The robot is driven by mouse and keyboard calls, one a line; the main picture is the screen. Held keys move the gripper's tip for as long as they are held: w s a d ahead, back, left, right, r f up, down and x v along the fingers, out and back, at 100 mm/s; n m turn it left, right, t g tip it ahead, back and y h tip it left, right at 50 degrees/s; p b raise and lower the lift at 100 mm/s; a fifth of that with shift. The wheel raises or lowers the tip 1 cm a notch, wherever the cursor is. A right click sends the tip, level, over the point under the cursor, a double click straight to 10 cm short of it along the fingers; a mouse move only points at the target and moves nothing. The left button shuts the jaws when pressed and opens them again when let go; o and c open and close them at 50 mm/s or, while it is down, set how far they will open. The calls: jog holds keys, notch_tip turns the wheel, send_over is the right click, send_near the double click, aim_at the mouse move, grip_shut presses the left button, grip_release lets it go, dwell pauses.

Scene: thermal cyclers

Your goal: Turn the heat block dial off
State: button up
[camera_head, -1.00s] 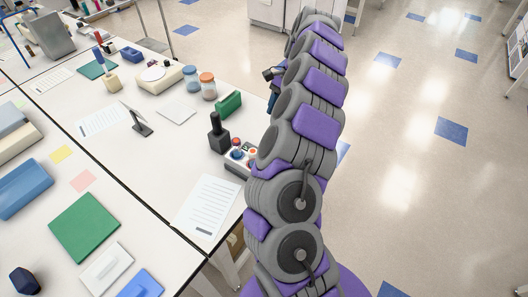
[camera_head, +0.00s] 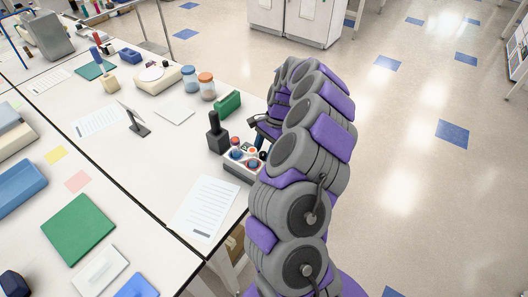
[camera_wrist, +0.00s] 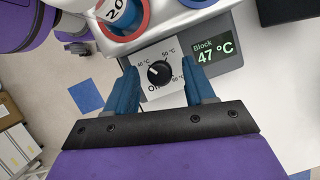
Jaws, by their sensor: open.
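The heat block dial (camera_wrist: 158,73) is a black round knob on a light plate in the wrist view. The plate has temperature marks and an "Off" mark. The knob's small white mark seems to face the upper left, towards 40 °C. The screen beside it (camera_wrist: 214,50) reads "Block 47 °C". My gripper (camera_wrist: 163,75) is open, with one blue finger on each side of the dial; I cannot tell whether they touch it. They partly cover the lower marks. In the head view the heat block (camera_head: 240,163) stands at the bench's right edge, partly behind my arm.
A black upright handle (camera_head: 216,133) stands beside the heat block. A green box (camera_head: 228,103) and lidded jars (camera_head: 207,87) are behind it. A printed sheet (camera_head: 205,208) lies in front. The floor right of the bench is open.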

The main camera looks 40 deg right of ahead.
jog(key=shift+f, duration=0.2)
grip_shut()
dwell(0.5)
